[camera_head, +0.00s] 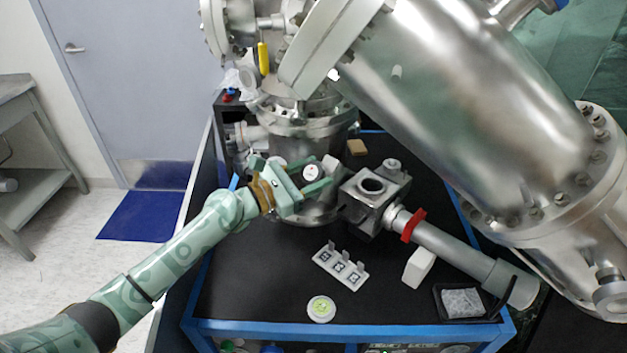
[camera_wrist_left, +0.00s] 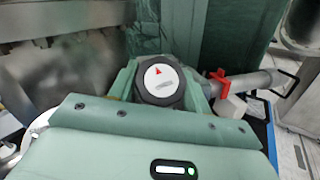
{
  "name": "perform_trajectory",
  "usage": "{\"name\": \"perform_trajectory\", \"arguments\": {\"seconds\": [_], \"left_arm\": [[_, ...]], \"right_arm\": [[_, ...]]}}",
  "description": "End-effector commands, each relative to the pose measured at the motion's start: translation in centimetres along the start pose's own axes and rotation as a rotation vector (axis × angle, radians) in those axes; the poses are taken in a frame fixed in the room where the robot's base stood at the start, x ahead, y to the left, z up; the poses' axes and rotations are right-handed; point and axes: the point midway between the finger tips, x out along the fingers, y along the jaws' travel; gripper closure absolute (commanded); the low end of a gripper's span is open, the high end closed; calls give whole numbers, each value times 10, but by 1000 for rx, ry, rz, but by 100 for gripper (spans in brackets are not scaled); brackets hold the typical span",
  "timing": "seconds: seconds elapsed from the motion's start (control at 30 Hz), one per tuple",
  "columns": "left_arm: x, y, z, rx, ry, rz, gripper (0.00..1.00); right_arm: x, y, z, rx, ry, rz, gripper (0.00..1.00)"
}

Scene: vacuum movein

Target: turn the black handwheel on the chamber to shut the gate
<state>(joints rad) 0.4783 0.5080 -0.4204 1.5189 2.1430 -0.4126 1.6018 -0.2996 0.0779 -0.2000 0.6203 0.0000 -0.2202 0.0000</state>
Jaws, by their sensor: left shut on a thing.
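The black handwheel (camera_head: 311,173) sits at the chamber's lower front in the head view, its white face partly framed by fingers. In the left wrist view the handwheel (camera_wrist_left: 161,84) shows a dark rim around a white face with a red arrow pointing to the top of the picture. My left gripper (camera_head: 322,172) is shut on the handwheel, a green finger on either side of it. The fingers also show in the wrist view (camera_wrist_left: 162,78). The steel chamber (camera_head: 440,90) fills the upper right. The gate itself cannot be made out. My right gripper is not in view.
A steel block (camera_head: 367,208) with a round opening stands close right of the fingers. Its pipe (camera_head: 455,250) carries a red clamp (camera_head: 413,225). On the black bench top (camera_head: 250,285) lie a labelled strip (camera_head: 341,267), a round disc (camera_head: 321,309), a white block (camera_head: 419,267) and a tray (camera_head: 493,317).

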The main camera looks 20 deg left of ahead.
Motion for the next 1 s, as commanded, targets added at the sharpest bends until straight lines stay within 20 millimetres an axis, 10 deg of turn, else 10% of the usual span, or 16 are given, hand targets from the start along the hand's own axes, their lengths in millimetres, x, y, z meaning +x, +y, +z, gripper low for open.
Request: {"name": "perform_trajectory", "arguments": {"seconds": [0.9,0.93,1.0], "left_arm": [[0,0,-1,114,1,-138,74],[0,0,0,114,1,-138,46],[0,0,0,114,1,-138,30]], "right_arm": [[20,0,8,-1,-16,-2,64],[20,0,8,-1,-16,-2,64],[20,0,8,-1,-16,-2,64]]}}
